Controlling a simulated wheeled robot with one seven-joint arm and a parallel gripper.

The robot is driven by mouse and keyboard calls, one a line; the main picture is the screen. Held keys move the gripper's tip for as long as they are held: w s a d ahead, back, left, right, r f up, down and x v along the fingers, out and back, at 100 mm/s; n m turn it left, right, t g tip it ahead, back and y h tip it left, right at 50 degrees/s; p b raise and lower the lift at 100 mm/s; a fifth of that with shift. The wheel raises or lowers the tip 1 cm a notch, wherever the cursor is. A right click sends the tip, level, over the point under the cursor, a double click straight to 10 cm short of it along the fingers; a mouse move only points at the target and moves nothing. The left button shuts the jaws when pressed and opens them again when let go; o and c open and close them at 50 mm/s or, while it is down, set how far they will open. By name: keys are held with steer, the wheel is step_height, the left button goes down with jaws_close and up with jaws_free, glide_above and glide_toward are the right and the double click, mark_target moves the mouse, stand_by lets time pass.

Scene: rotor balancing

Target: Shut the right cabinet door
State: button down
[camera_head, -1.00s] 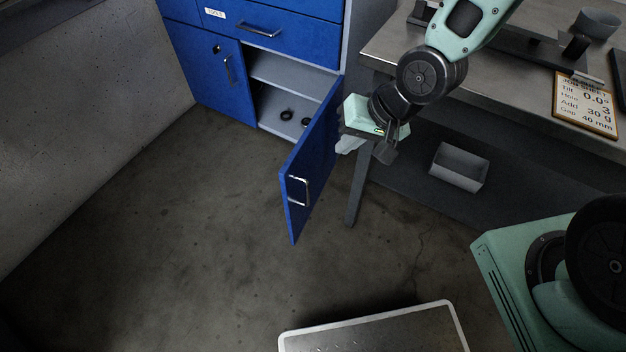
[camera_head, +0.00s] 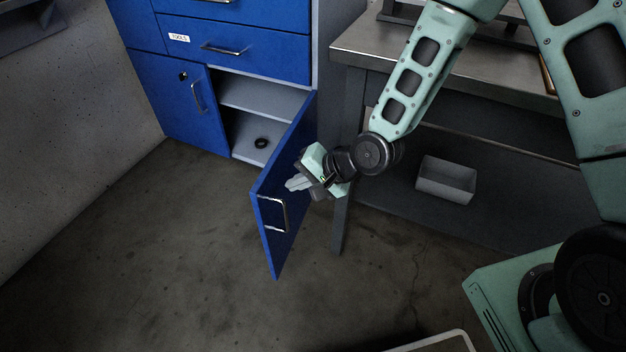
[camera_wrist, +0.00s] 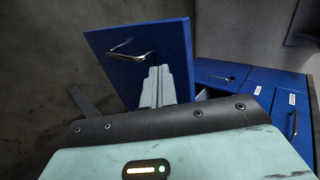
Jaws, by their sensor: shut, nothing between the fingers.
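The blue right cabinet door (camera_head: 283,200) stands wide open in the head view, swung out toward the front. Its metal handle (camera_head: 272,214) is near its free edge. My gripper (camera_head: 290,185) is shut and empty, at the right side of the door by its outer face. Whether the fingertips touch the door I cannot tell. In the wrist view the door (camera_wrist: 170,65) is straight ahead, with its handle (camera_wrist: 130,50) left of the gripper fingers (camera_wrist: 157,85). The cabinet's right compartment (camera_head: 255,125) is open.
The left cabinet door (camera_head: 175,100) is shut, below drawers (camera_head: 235,45). A dark ring (camera_head: 261,143) lies inside the cabinet. A steel workbench (camera_head: 350,50) stands to the right, with a grey bin (camera_head: 447,180) on its lower shelf. The floor left of the door is clear.

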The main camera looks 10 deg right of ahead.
mark_target(265, 185)
steer(key=w+a, duration=0.1)
steer(key=w+a+f, duration=0.1)
steer(key=a, duration=0.1)
steer(key=shift+a+b, duration=0.15)
steer(key=shift+b, duration=0.2)
steer(key=shift+w+a, duration=0.3)
steer(key=shift+a, duration=0.2)
